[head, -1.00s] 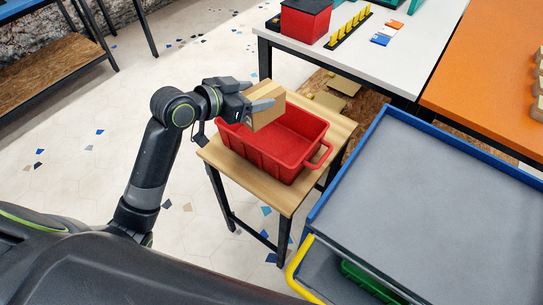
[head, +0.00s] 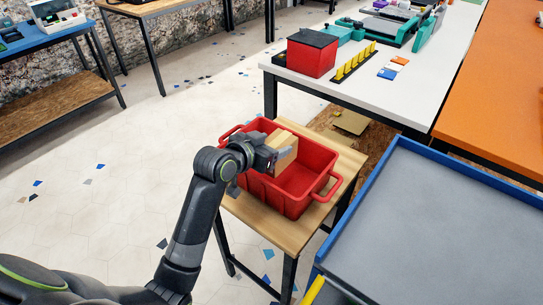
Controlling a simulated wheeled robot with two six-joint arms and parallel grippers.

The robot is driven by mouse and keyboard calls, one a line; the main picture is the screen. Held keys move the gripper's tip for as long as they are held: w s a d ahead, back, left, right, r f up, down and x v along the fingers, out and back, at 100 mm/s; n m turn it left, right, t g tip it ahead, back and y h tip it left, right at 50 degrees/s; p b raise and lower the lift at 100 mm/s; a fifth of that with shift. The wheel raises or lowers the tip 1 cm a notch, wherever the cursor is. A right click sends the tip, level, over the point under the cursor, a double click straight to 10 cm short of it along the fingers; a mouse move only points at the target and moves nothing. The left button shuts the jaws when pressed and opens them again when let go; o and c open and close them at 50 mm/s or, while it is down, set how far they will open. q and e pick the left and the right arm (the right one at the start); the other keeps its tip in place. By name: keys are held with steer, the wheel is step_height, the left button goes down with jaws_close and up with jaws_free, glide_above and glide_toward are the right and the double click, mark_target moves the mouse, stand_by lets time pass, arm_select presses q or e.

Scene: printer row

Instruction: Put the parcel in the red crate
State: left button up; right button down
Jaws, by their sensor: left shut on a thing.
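The red crate (head: 312,195) stands on a small wooden-topped table (head: 293,232) in the middle of the head view. The parcel (head: 284,150) is a tan cardboard box. My gripper hides part of the parcel and the crate's left side. My right gripper is not in view.
A blue-rimmed grey tray cart (head: 440,220) stands close to the right of the small table. A white table (head: 350,100) behind carries a red box (head: 312,54) and a row of yellow pegs (head: 354,62).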

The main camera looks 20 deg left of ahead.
arm_select(q)
step_height(320, 180, down, 3)
steer(key=shift+r, duration=0.15)
steer(key=shift+f, duration=0.2)
steer(key=shift+f+b, duration=0.4)
steer(key=shift+f, duration=0.15)
steer(key=o, duration=1.1)
